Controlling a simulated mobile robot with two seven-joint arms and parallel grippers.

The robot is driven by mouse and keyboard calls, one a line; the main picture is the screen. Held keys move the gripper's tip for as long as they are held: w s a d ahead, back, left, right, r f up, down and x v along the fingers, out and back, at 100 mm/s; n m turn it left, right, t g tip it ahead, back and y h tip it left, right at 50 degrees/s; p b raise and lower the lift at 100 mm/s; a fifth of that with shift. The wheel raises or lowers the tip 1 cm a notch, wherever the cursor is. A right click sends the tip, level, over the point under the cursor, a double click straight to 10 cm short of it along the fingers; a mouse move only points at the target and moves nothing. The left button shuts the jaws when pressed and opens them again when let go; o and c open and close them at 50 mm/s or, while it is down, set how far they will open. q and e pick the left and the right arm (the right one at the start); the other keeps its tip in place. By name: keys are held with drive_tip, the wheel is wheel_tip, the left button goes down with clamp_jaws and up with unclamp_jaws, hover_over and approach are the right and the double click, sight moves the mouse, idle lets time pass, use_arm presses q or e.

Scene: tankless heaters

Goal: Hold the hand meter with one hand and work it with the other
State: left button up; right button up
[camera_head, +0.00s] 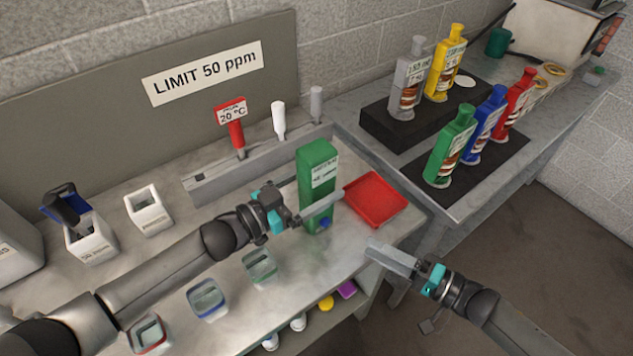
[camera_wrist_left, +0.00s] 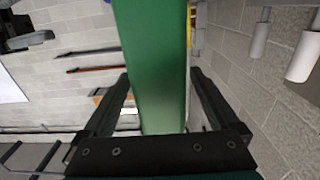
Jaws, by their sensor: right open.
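The hand meter (camera_head: 318,160) appears to be the green upright block with a pale label panel and a blue button (camera_head: 325,223) low on its front. My left gripper (camera_head: 320,206) is shut on its lower half, one finger crossing the front. In the left wrist view the green body (camera_wrist_left: 155,60) fills the space between the two fingers (camera_wrist_left: 160,95). I cannot tell whether its base touches the bench. My right gripper (camera_head: 390,256) is open and empty, to the right of the meter and lower in the picture, apart from it.
A red tray (camera_head: 376,199) lies right of the meter. A grey rack (camera_head: 215,180) with handled probes stands behind. White holders (camera_head: 150,211) stand at left, glass cups (camera_head: 260,268) along the front. Several bottles (camera_head: 450,145) stand on the right bench. Open floor lies at lower right.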

use_arm(q)
clamp_jaws()
use_arm(e)
clamp_jaws()
idle(0.7)
idle(1.3)
